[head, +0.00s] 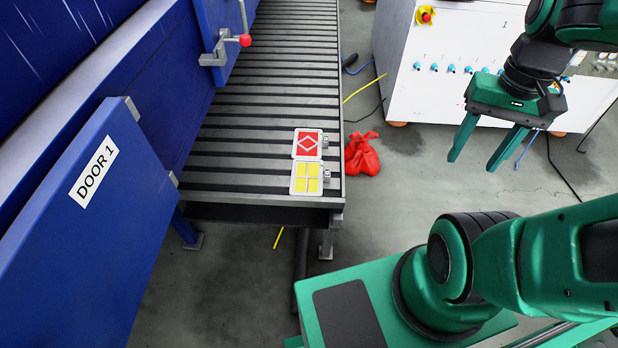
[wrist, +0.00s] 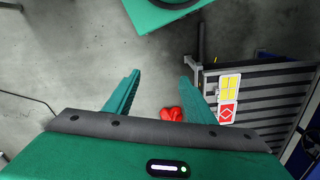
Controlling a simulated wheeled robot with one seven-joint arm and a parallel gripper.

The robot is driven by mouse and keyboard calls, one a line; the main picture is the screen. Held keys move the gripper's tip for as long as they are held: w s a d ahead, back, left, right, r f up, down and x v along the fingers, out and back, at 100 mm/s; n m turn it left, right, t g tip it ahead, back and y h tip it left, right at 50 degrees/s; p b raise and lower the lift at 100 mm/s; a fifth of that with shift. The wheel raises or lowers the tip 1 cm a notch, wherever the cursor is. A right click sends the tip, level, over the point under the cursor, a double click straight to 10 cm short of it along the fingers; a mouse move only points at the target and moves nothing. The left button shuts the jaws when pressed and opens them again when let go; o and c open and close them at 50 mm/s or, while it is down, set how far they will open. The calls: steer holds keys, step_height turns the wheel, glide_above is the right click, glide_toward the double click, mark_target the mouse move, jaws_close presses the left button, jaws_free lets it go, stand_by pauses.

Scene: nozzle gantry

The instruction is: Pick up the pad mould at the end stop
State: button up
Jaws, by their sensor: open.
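Two flat moulds lie side by side on the roller conveyor's near end. The mould with a yellow four-square face (head: 306,178) lies at the end stop bar (head: 262,200); I cannot tell if it touches it. The mould with a red face and white diamond outline (head: 307,143) lies right behind it. Each has a small metal knob on its right side. The wrist view also shows the yellow mould (wrist: 229,86) and the red one (wrist: 227,113). My gripper (head: 473,163) is open and empty, in the air to the right of the conveyor, well apart from both moulds.
A blue door marked DOOR 1 (head: 85,190) stands open at the left. A blue machine wall with a red-knobbed lever (head: 244,40) borders the conveyor (head: 285,80). A crumpled red thing (head: 361,154) lies on the floor beside it. A white cabinet (head: 460,50) stands behind my gripper.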

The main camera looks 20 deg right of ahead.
steer(key=w+d+f+m+g, duration=0.1)
steer(key=w+f+m, duration=0.1)
steer(key=w+f, duration=0.45)
steer(key=m+t+y, duration=0.5)
steer(key=m+y, duration=0.8)
glide_toward(329, 172)
steer(key=x, duration=0.3)
steer(key=s+x, duration=0.1)
steer(key=shift+w+a+f, duration=0.1)
steer(key=shift+a+f, duration=0.05)
steer(key=shift+a, duration=0.2)
steer(key=shift+w+x, duration=0.2)
steer(key=shift+x, duration=1.05)
steer(key=shift+w+x, duration=0.25)
steer(key=shift+x, duration=1)
steer(key=shift+d, duration=0.1)
jaws_close()
